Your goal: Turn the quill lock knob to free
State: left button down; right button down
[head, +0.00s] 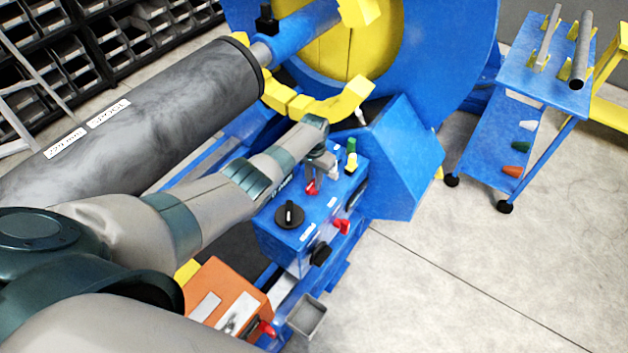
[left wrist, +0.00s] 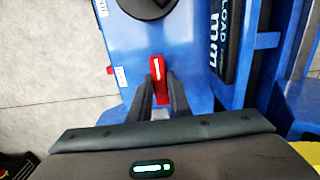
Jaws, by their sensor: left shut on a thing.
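A red lever-like knob (head: 311,188) with a white line stands on top of the blue control box (head: 318,212). I take it for the quill lock knob; its label cannot be read. In the left wrist view the red knob (left wrist: 159,80) sits between my fingers, its white line running up and down the picture. My left gripper (head: 315,180) points down at the box top and is shut on this knob. The fingers also show in the left wrist view (left wrist: 160,95) on both sides of it. My right gripper is not in view.
A black round knob (head: 289,214) is on the same box top. Green and yellow parts (head: 351,155) stand behind the gripper. Another red knob (head: 342,226) and a black one (head: 320,254) are on the box's front. A blue cart (head: 545,75) stands right; floor between is clear.

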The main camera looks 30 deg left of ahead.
pick_arm(q)
jog(key=c, duration=1.6)
grip_release()
jog(key=shift+c, duration=0.2)
jog(key=shift+r, duration=0.2)
jog(key=shift+r, duration=0.55)
notch_tip(320, 180, up, 16)
jog(key=b, duration=0.1)
jog(key=shift+b, duration=0.35)
